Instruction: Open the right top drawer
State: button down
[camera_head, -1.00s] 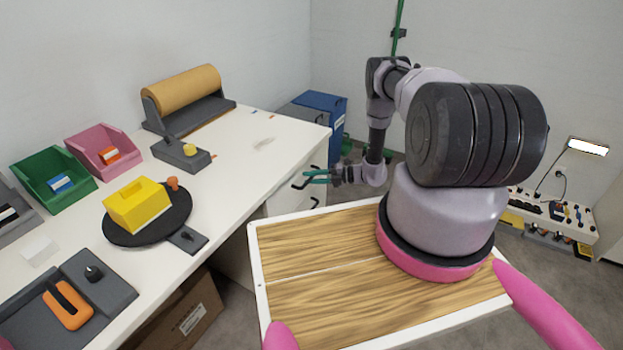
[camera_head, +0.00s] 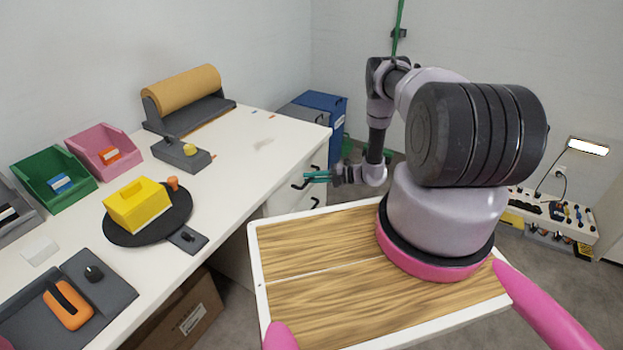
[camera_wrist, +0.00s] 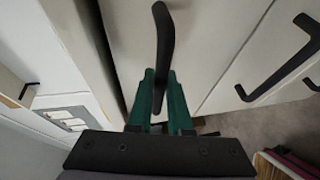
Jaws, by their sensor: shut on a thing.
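The white drawer unit (camera_head: 283,204) stands under the right end of the desk, with dark handles on its fronts. My gripper (camera_head: 308,177), with green fingers, is at the upper handle (camera_head: 299,185). In the wrist view this dark bar handle (camera_wrist: 163,40) runs down between the two green fingers of my gripper (camera_wrist: 162,88), which are shut on it. The top drawer shows no clear gap in the head view; whether it stands slightly out I cannot tell. A lower handle (camera_head: 315,203) is free; another angled handle (camera_wrist: 285,62) shows at right in the wrist view.
The white desk (camera_head: 245,150) holds a yellow block (camera_head: 137,205) on a black disc, bins and a paper roll (camera_head: 182,90). Blue cabinet (camera_head: 325,118) stands behind the drawer unit. My wood-topped tray is in front. Grey floor (camera_head: 235,305) shows between.

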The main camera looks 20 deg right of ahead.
jog(key=shift+d, duration=0.1)
dwell(0.7)
jog(key=s+d, duration=2.2)
jog(key=shift+s+d, duration=0.25)
jog(key=shift+s, duration=0.1)
jog(key=c, duration=1.1)
grip_release()
jog(key=v, duration=1)
jog(key=shift+s+d, duration=0.1)
jog(key=shift+d, duration=0.3)
